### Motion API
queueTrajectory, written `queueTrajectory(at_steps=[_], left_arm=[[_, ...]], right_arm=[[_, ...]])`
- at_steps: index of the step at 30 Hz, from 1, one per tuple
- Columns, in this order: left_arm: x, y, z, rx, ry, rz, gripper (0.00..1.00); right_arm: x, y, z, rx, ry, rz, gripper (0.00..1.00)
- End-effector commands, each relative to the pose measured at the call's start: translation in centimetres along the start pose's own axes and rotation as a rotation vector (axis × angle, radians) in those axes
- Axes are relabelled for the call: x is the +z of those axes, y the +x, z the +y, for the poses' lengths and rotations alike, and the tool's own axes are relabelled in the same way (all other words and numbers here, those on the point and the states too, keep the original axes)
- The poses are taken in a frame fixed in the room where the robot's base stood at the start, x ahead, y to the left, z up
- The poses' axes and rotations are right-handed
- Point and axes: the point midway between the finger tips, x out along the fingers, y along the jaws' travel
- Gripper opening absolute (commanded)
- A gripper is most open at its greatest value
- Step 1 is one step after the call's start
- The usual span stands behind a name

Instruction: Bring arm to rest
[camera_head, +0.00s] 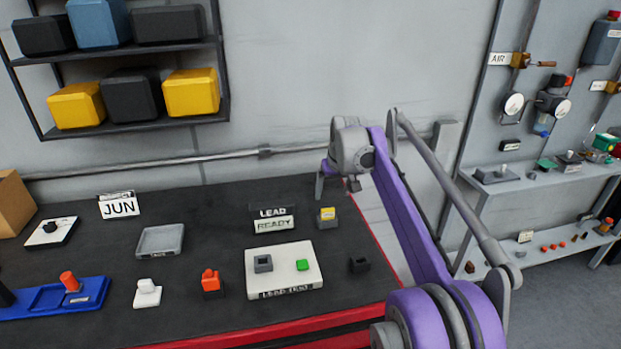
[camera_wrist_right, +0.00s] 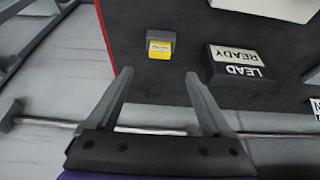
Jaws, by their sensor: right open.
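My right arm (camera_head: 410,205), purple and grey, reaches up from the lower right in the head view. My right gripper (camera_head: 335,185) hangs at its far end, near the back right edge of the dark table, partly hidden behind the wrist. In the right wrist view my right gripper (camera_wrist_right: 155,85) shows two grey fingers spread wide with nothing between them. A small block with a yellow top (camera_wrist_right: 160,47) lies beyond the fingertips, apart from them; it also shows in the head view (camera_head: 327,215). My left gripper is in neither view.
The dark table (camera_head: 200,220) holds a LEAD READY sign (camera_head: 274,225), a white LEAD TEST plate (camera_head: 283,269), a grey tray (camera_head: 161,240), a blue tray (camera_head: 45,297) and a JUN calendar (camera_head: 119,206). A wall pipe (camera_head: 230,153) runs behind. Shelves (camera_head: 545,185) stand at right.

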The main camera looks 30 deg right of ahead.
Motion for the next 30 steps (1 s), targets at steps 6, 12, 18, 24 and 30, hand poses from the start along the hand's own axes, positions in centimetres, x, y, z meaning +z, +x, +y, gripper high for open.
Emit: queueTrajectory(at_steps=[6,12,18,24,30], left_arm=[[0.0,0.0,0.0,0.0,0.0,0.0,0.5],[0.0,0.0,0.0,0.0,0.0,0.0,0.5],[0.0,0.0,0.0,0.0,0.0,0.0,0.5],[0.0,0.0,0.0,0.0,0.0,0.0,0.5],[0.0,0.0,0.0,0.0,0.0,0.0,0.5]], right_arm=[[0.3,-0.1,-0.3,-0.001,-0.003,0.001,0.84],[4.4,-1.7,-3.5,-0.014,-0.037,0.018,0.84],[13.4,-2.9,-7.9,-0.036,-0.091,0.048,0.84],[24.2,-2.1,-10.6,-0.061,-0.144,0.079,0.84],[34.1,0.3,-11.8,-0.088,-0.188,0.107,0.84]])
